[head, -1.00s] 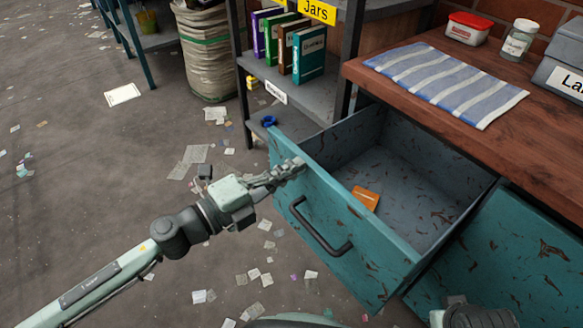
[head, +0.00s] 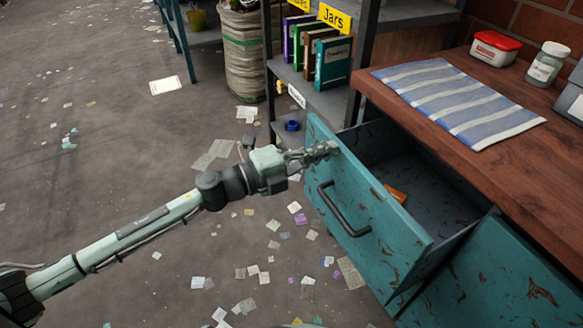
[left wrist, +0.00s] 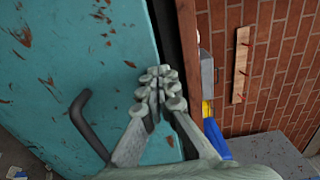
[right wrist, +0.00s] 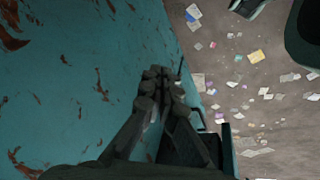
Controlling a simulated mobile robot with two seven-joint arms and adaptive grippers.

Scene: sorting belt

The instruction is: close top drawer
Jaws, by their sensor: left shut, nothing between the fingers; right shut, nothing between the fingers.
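The teal top drawer (head: 385,235) is open, its front standing out from the wooden workbench. Its black bar handle (head: 343,210) is on the front face. My left gripper (head: 325,150) is shut and empty, its fingertips at the upper left part of the drawer front; I cannot tell whether they touch. The left wrist view shows those closed fingertips (left wrist: 160,85) over the teal panel near its edge, with the handle (left wrist: 88,125) to the left. My right gripper (right wrist: 158,90) is shut and empty in front of a rust-marked teal panel (right wrist: 80,80); the head view does not show it.
An orange card (head: 395,192) lies inside the drawer. A striped cloth (head: 455,100), a red-lidded box (head: 495,48) and a jar (head: 546,63) are on the worktop (head: 530,155). A shelf with binders (head: 333,62) stands behind. Paper scraps litter the otherwise open floor.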

